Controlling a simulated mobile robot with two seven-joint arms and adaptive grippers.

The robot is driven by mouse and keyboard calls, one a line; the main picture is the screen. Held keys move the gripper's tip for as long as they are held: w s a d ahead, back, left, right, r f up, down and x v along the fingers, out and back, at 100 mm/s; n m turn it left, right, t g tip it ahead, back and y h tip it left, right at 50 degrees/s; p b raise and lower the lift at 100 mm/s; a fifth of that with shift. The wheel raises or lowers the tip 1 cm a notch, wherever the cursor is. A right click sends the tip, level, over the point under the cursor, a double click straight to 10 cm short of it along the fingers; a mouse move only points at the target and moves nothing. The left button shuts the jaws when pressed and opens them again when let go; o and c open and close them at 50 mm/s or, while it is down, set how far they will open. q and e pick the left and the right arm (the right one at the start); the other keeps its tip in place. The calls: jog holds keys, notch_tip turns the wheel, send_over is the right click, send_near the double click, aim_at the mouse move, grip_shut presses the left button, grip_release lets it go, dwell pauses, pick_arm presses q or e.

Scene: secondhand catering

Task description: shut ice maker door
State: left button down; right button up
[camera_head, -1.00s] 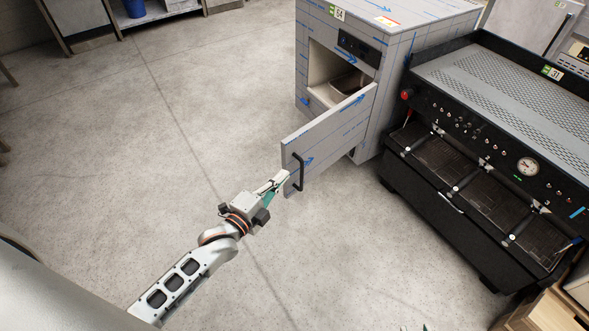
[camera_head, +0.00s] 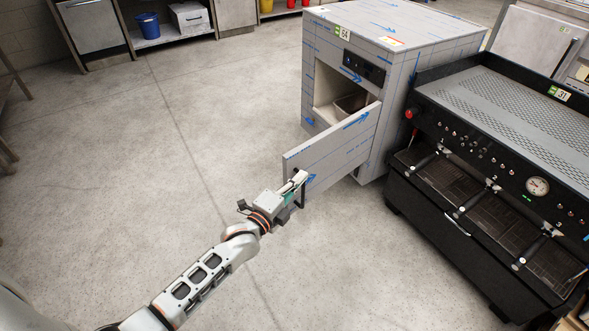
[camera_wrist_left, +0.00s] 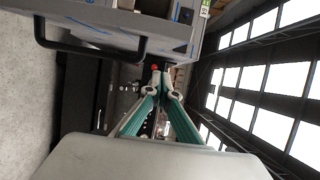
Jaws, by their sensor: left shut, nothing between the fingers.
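A black bar handle (camera_head: 302,197) is near the door's free end. My left gripper (camera_head: 301,177) is shut and empty, its tips overlapping the handle's upper part in the head view; I cannot tell if they touch. In the left wrist view, the handle (camera_wrist_left: 144,48) and door (camera_wrist_left: 105,22) lie above the closed fingertips (camera_wrist_left: 160,72). My right gripper is out of view.
A black espresso machine (camera_head: 490,150) stands close at the ice maker's right. Open grey floor (camera_head: 180,150) lies left of the door. Shelving with a blue bucket (camera_head: 148,25) stands far back left.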

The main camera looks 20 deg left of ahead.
aim_at(293, 169)
pick_arm(q)
jog(key=w+a, duration=0.2)
jog(key=shift+w+f+b, duration=0.2)
jog(key=shift+w+b, duration=0.1)
jog(key=shift+b, duration=0.05)
jog(key=shift+w+a, duration=0.3)
jog(key=shift+a, duration=0.15)
jog(key=shift+a+r, duration=0.15)
jog(key=shift+r, duration=0.05)
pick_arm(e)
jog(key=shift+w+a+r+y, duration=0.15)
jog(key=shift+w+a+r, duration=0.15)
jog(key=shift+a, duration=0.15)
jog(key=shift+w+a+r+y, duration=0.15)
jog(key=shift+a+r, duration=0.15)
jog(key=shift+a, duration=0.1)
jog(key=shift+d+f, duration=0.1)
